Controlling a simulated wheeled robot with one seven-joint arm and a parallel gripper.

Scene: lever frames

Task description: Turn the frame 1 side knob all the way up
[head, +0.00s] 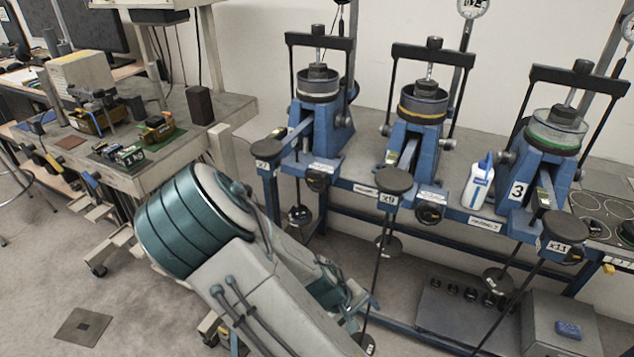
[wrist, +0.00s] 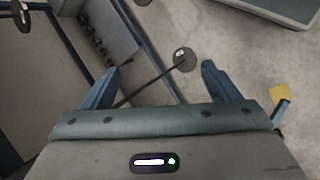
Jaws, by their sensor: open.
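Three blue lever frames stand in a row on a bench in the head view. The rightmost is marked 3 (head: 517,190); the leftmost, apparently frame 1 (head: 332,130), has a ring-shaped cell and a black crossbar on top.
The middle frame (head: 415,135) stands right of frame 1. A white bottle (head: 478,184) stands between the middle and right frames. Hanging rods with disc weights (head: 389,245) reach down in front of the bench. A cluttered cart (head: 222,106) stands left. Grey floor is open at lower left.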

